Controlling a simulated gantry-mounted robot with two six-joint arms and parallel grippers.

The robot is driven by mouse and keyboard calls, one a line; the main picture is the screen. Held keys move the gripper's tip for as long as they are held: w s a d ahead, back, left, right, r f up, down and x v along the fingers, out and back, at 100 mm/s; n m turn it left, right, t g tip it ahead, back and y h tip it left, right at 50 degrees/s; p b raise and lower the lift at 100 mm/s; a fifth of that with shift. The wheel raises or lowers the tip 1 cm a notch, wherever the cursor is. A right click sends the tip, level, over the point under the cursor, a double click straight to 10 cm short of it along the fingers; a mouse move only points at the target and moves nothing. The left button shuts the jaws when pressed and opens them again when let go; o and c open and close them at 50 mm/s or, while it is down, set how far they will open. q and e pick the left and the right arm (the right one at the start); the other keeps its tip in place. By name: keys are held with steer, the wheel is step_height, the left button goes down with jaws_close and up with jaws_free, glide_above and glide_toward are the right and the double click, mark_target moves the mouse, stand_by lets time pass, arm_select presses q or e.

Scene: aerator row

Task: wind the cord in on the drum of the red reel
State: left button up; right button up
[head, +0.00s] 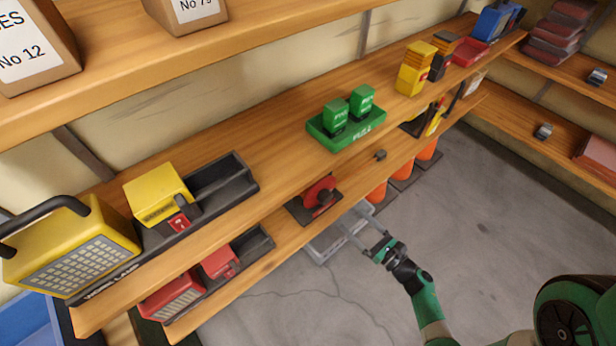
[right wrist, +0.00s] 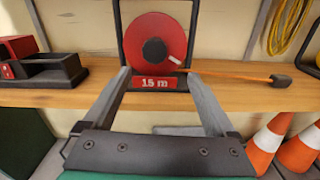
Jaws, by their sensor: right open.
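The red reel (head: 321,192) stands on the lower shelf, in a dark frame. In the right wrist view the reel (right wrist: 150,30) faces me upright, with a dark hub, a small white handle at the lower right of its face and a "15 m" label below. An orange cord (right wrist: 235,76) runs right from the reel along the shelf to a dark end piece (right wrist: 280,81). My right gripper (head: 360,232) is open and empty in front of the shelf, its fingers (right wrist: 157,76) pointing at the reel and spread either side of its lower part. My left gripper is not in view.
Orange-and-white cones (right wrist: 268,142) stand below the shelf at right. A red-and-black item (right wrist: 45,65) sits left of the reel. The floor in front is clear.

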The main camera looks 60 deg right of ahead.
mark_target(328, 201)
steer(key=b+x, duration=0.1)
steer(key=x, duration=0.2)
steer(key=b+x, duration=0.1)
steer(key=x, duration=0.3)
steer(key=a+b+x, duration=0.1)
steer(key=x, duration=0.3)
steer(key=shift+w+f, duration=0.1)
steer(key=shift+w, duration=0.15)
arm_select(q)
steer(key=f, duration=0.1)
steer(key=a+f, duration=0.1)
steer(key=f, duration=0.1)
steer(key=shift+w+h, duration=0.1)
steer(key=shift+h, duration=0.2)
arm_select(e)
steer(key=c, duration=1.4)
